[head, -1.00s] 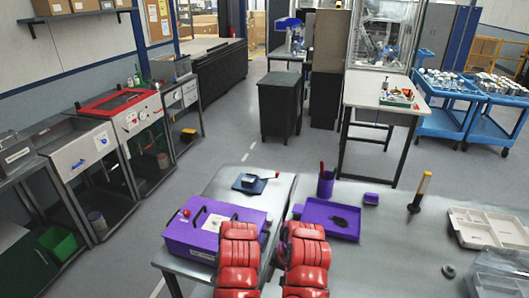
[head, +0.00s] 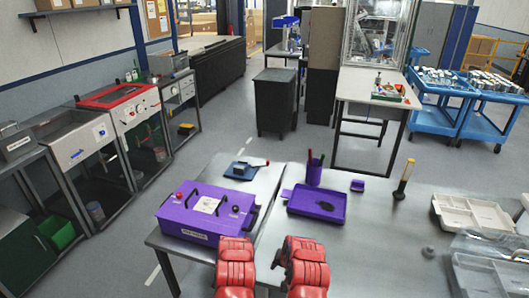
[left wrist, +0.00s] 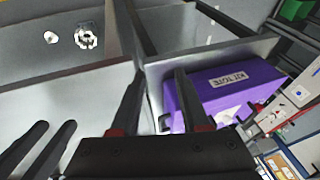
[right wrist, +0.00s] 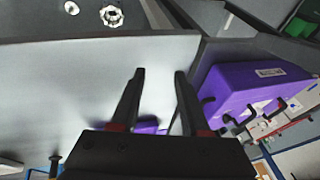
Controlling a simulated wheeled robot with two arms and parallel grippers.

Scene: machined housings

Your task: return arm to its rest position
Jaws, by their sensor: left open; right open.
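My two red arms show at the bottom of the head view, the left one (head: 235,268) and the right one (head: 303,268), side by side above the front of the table. My left gripper (left wrist: 160,72) is open, with nothing between its fingers in the left wrist view. My right gripper (right wrist: 160,72) is open and empty in the right wrist view. The right gripper's dark fingers also seem to show at the left of the left wrist view. In the head view, neither pair of fingertips shows clearly.
A purple kit tote (head: 205,213) stands on the left table, close to my left arm. A purple tray (head: 317,205), a purple pen cup (head: 314,174), a yellow-handled tool (head: 403,180) and a white divided tray (head: 473,214) are on the right table.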

